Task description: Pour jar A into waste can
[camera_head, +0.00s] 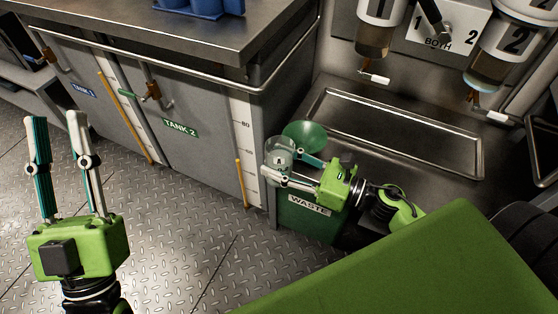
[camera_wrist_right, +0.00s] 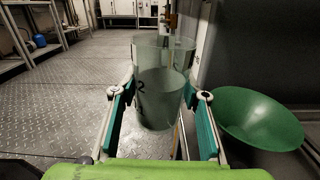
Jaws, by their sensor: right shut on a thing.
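Jar A (camera_head: 279,158) is a clear jar with a dark letter on its side. My right gripper (camera_head: 283,170) is shut on it; the wrist view also shows jar A (camera_wrist_right: 160,95) between the two fingers. The jar looks about upright, with what seems to be pale liquid inside. The waste can (camera_head: 303,222) is green with a WASTE label, and a green funnel (camera_head: 303,133) sits above it. In the wrist view the funnel (camera_wrist_right: 256,118) is to the right of the jar, apart from it. My left gripper (camera_head: 57,118) is open and empty above the floor.
The TANK 2 cabinet (camera_head: 200,160) with rails and gauge stands left of the can. A metal sink tray (camera_head: 395,130) lies behind it, under two hanging dispensers (camera_head: 375,38). Blue containers (camera_head: 200,8) stand on the counter. The floor (camera_head: 180,240) at left is clear.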

